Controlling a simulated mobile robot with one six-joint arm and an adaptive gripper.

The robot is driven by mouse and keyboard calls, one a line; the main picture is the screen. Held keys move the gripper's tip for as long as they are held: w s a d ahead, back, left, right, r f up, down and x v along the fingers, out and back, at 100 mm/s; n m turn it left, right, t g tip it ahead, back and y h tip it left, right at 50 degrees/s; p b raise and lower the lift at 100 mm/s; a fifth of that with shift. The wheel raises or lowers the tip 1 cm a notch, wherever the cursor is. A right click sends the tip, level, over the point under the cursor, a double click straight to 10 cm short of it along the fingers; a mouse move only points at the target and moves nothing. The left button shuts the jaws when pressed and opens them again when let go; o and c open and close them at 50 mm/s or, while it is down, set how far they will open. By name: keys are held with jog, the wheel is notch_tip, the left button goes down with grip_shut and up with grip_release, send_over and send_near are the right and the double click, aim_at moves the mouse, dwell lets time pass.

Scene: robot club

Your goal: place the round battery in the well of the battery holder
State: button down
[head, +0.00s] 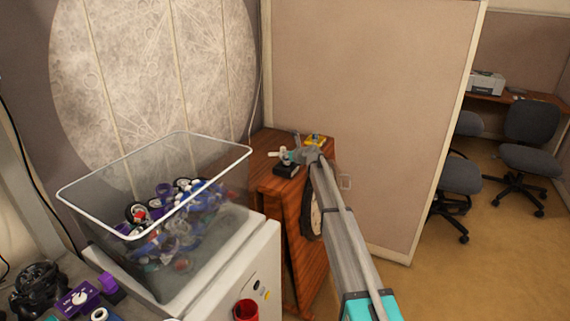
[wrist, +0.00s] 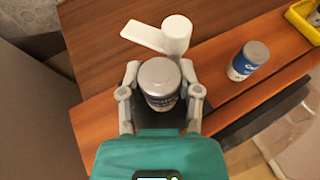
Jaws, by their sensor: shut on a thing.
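My gripper (wrist: 161,92) is shut on a round battery (wrist: 159,75), an upright cylinder with a grey top and a patterned side. The battery's lower end is hidden, so I cannot tell whether it touches anything below. A dark block (wrist: 178,120) shows partly under my gripper; it may be the battery holder, and its well is not visible. In the head view, a black block (head: 286,170) stands on the wooden cabinet beside my gripper (head: 298,155). A white post with a flat arm (wrist: 176,35) stands just beyond the held battery.
A second cylinder with a blue and white label (wrist: 245,62) stands to the right on the wooden top (wrist: 100,65). A yellow tray (wrist: 306,18) is at the far right. A bin of parts (head: 160,215) stands left of the cabinet. The wood left of my gripper is clear.

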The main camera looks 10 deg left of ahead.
aim_at(289, 163)
jog(key=shift+w+a+f+b, duration=0.15)
jog(key=shift+w+f+b, duration=0.25)
jog(key=shift+f+b, duration=1.5)
jog(key=shift+f, duration=0.1)
jog(key=shift+f, duration=0.15)
jog(key=shift+s+f+b, duration=0.2)
jog(key=shift+s+b, duration=0.1)
jog(key=shift+b, duration=0.2)
jog(key=shift+c, duration=1.8)
grip_release()
jog(key=shift+o, duration=0.3)
jog(key=shift+d+r+p, duration=0.25)
jog(key=shift+p, duration=0.1)
